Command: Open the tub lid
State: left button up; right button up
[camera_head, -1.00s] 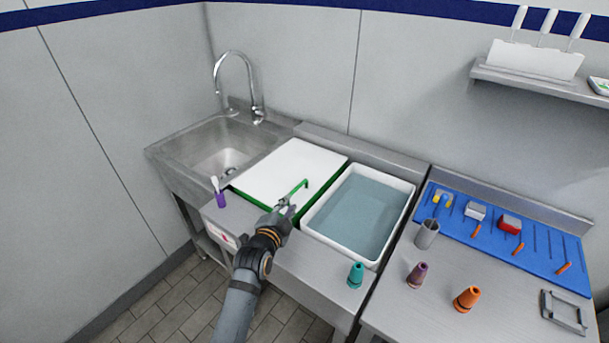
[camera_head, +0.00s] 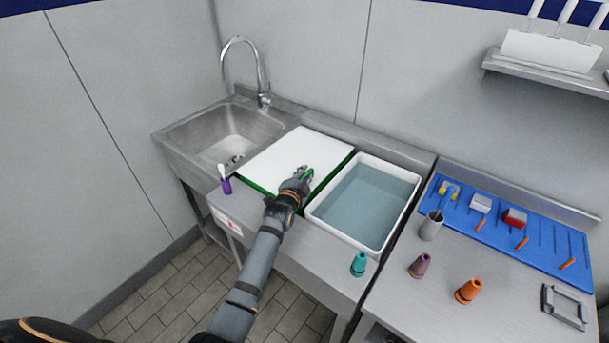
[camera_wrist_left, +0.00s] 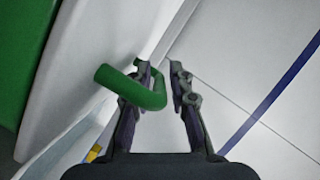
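The white lid (camera_head: 285,158) lies flat on the green-edged tub between the sink and a water-filled tub. Its green bar handle (camera_head: 306,172) stands near the lid's right side, partly hidden by my left gripper (camera_head: 300,180). In the left wrist view, the green handle (camera_wrist_left: 130,88) reaches in from the left, and its bent part lies at the left finger and in the gap between the fingers. My left gripper (camera_wrist_left: 164,75) is open there, with a clear gap between its tips. Whether the left finger touches the handle is unclear. My right gripper is not in view.
The white water tub (camera_head: 405,215) stands right of the lid. The sink (camera_head: 190,130) with its faucet is at the left. A purple holder (camera_head: 226,186) stands at the front left.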

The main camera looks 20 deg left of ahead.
pick_arm(q)
jog(key=shift+c, duration=0.3)
grip_shut()
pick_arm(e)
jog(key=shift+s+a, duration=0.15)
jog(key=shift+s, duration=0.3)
